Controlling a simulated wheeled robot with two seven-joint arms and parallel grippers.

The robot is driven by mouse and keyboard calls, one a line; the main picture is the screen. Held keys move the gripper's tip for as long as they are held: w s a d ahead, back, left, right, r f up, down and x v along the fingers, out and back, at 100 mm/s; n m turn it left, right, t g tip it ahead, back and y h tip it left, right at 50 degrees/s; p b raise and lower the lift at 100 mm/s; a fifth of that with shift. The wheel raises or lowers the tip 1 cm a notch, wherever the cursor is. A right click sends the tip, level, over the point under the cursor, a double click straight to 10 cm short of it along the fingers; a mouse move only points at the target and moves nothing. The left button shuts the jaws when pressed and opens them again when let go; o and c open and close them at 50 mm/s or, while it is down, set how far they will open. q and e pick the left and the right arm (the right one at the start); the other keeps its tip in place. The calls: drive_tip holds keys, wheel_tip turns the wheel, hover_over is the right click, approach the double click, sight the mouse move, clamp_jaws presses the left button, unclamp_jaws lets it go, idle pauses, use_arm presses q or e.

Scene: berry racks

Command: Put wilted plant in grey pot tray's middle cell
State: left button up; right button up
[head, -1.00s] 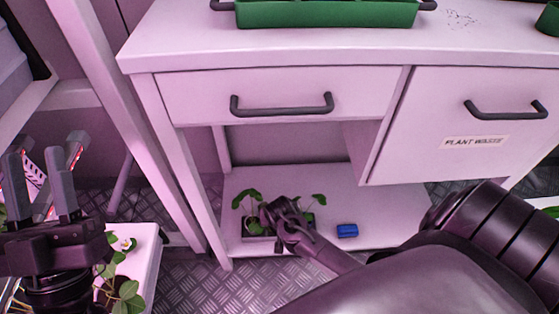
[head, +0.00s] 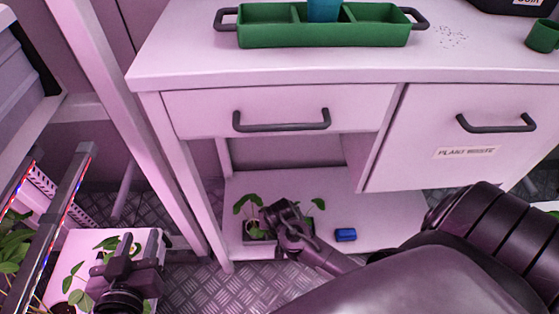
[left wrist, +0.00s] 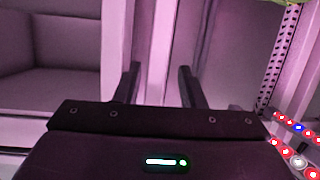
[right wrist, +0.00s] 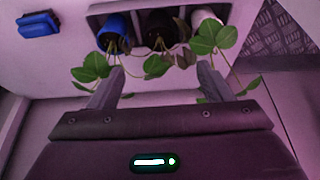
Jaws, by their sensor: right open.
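In the right wrist view, a pale tray (right wrist: 92,22) holds a blue pot (right wrist: 116,26), a dark pot (right wrist: 152,18) in the middle and a whitish pot (right wrist: 200,14). Brownish, drooping leaves (right wrist: 182,58) hang by the middle and right pots; I cannot tell which pot they belong to. Green leaves (right wrist: 92,67) hang on both sides. My right gripper (right wrist: 160,76) is open, its fingers near the foliage, with nothing clearly between them. In the head view it (head: 272,212) partly hides the tray on the low shelf. My left gripper (head: 136,244) is open and empty at lower left.
A green three-cell tray (head: 325,36) with a blue pot (head: 323,9) in its middle cell stands on the desk top. A blue block (head: 345,235) lies on the low shelf (head: 390,212). The plant waste drawer (head: 440,170) is shut. Plants and light strips crowd the left.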

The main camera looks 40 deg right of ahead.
drive_tip(key=a+r+n+t+y, duration=0.4)
drive_tip(key=a+r, duration=0.6)
drive_tip(key=r, duration=0.3)
drive_tip(key=s+a+r+n+t+y, duration=0.1)
drive_tip(key=a+r+n+t+y, duration=0.3)
drive_tip(key=a+r, duration=0.5)
wheel_tip(320, 180, up, 4)
drive_tip(key=n, duration=0.2)
drive_tip(key=shift+a+r+n+t+y, duration=0.25)
drive_tip(key=shift+a+n+t+y, duration=0.05)
drive_tip(key=shift+a+n+t, duration=0.1)
drive_tip(key=shift+s, duration=0.1)
